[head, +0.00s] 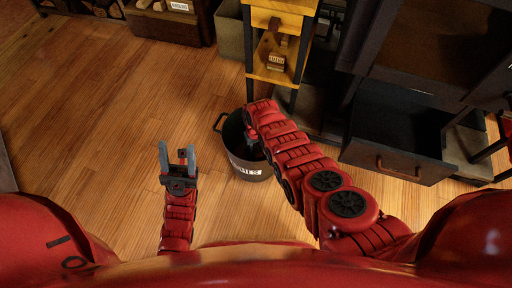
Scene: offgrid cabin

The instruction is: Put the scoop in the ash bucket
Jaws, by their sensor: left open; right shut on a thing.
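The ash bucket (251,171) is a dark grey pail with a white label, standing on the wooden floor in the middle of the head view. My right arm reaches over its right side, and my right gripper (254,138) points down at the bucket's opening, mostly hidden by the arm. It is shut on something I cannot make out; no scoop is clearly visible. My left gripper (178,161) is open and empty, with its fingers pointing up, apart from the bucket on its left.
An open dark drawer (396,165) juts out on the right below a dark cabinet. A yellow and black shelf stand (277,55) rises behind the bucket, with a grey bin (229,30) beside it. A wooden crate (172,22) sits at the back. The floor (95,105) on the left is clear.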

